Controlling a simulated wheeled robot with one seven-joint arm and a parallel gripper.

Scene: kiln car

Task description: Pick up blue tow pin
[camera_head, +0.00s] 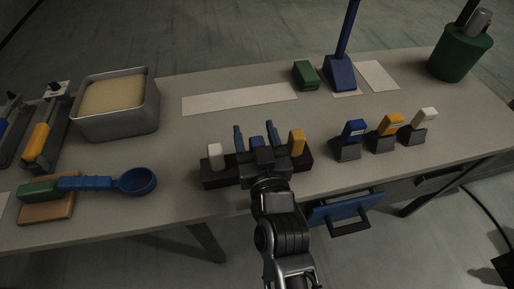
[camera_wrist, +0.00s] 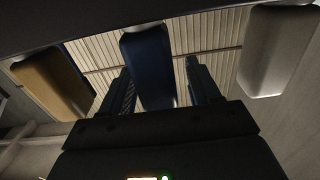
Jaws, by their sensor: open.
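The blue tow pin (camera_wrist: 147,68) shows in the wrist view, between a yellow pin (camera_wrist: 52,82) and a white pin (camera_wrist: 276,50). My gripper (camera_wrist: 160,72) is open, with one finger on each side of the blue pin; I cannot tell if either touches it. In the head view my gripper (camera_head: 254,130) is at the middle of a dark rack (camera_head: 216,181), between the white pin (camera_head: 215,156) and the yellow pin (camera_head: 296,142). There my gripper hides the blue pin.
Blue (camera_head: 354,129), orange (camera_head: 390,123) and white (camera_head: 424,117) pieces stand in separate dark holders on the right. A blue scoop (camera_head: 138,181) lies left, near a metal bin (camera_head: 120,122). A green block (camera_head: 305,74) and a blue-based post (camera_head: 340,73) stand behind.

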